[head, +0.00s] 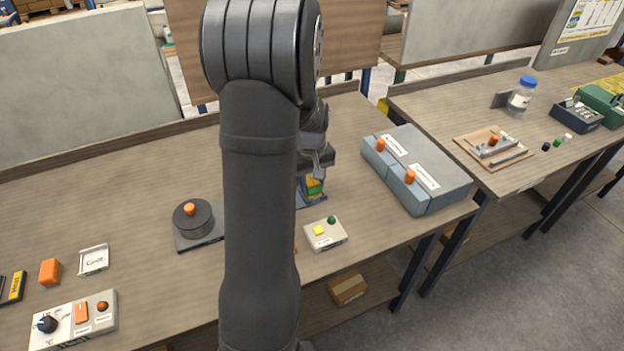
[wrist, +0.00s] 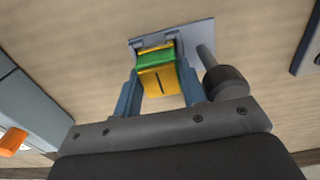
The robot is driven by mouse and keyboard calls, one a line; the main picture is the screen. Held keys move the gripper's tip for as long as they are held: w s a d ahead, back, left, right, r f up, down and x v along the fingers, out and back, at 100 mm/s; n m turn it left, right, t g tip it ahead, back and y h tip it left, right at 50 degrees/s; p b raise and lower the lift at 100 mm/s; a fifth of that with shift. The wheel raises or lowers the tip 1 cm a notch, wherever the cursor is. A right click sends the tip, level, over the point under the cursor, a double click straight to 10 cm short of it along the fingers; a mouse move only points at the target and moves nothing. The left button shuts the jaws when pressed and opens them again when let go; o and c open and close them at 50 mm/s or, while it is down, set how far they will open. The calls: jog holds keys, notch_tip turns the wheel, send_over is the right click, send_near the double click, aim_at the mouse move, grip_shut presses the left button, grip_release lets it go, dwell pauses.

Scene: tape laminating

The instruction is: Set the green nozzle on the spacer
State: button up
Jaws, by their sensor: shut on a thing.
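The green nozzle (wrist: 156,58) shows in the wrist view as a green band between the fingertips of my gripper (wrist: 159,68). The jaws are shut on it. A yellow block with a dark slot (wrist: 162,83) lies against its near side, between the fingers. Another yellow layer (wrist: 155,47) shows at its far side, over a grey plate (wrist: 200,35); I cannot tell which layer is the spacer or whether all touch. In the head view the green and yellow stack (head: 313,187) is partly hidden by my arm.
A grey-blue box with orange knobs (head: 428,172) is to the right of the stack. A small button box (head: 325,234) is in front. A round dark device with an orange knob (head: 194,218) stands to the left. A dark cylinder (wrist: 225,83) is close to my right finger.

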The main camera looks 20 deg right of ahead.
jog(key=shift+f, duration=0.2)
dwell(0.3)
jog(key=o, duration=1.1)
jog(key=shift+a, duration=0.1)
jog(key=r, duration=1.7)
jog(key=shift+d+r, duration=0.2)
jog(key=shift+f, duration=0.1)
